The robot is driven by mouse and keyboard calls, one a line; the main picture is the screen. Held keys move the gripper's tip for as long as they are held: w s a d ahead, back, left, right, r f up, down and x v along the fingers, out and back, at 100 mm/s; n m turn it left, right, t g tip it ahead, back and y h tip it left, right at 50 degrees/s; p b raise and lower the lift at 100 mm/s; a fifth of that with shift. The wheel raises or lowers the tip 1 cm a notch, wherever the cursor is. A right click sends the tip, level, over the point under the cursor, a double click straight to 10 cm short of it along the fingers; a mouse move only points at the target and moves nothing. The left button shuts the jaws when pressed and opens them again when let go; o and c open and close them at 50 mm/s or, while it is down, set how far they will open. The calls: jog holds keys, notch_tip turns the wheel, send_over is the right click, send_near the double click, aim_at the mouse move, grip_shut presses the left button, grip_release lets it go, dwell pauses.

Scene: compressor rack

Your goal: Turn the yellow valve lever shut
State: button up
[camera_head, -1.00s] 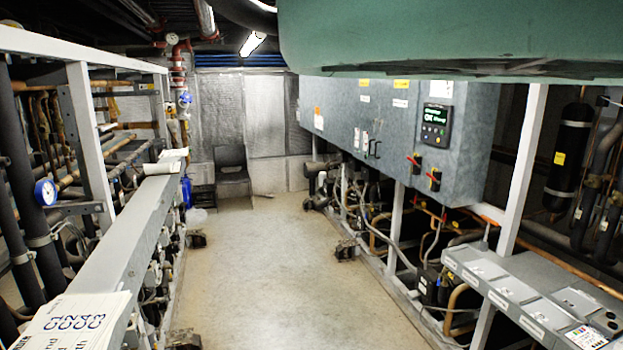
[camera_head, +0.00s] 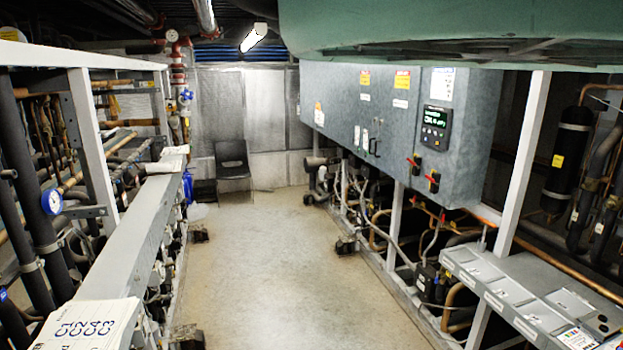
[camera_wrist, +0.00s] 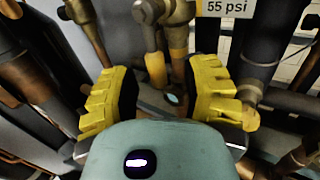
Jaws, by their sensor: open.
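My gripper (camera_wrist: 160,92) shows in the wrist view with its two yellow-padded fingers spread wide and nothing held. Beyond and between the fingers, a metal valve-like fitting (camera_wrist: 148,12) has two orange-yellow stems below it, a left stem (camera_wrist: 156,72) and a right stem (camera_wrist: 178,66). I cannot tell whether either stem is the yellow valve lever. The fingers appear apart from them. A small pale-teal spot (camera_wrist: 172,99) lies lower between the fingers. In the head view I cannot make out a yellow lever, and my gripper is not visible there.
A "55 psi" label (camera_wrist: 228,7) and dark pipes (camera_wrist: 262,40) crowd the wrist view's right. In the head view, a grey control cabinet (camera_head: 385,115) and pipe racks flank a clear concrete aisle (camera_head: 275,270). A chair (camera_head: 232,160) stands at the far end.

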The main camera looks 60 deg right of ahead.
jog(key=shift+a, duration=0.7)
grip_shut()
dwell(0.4)
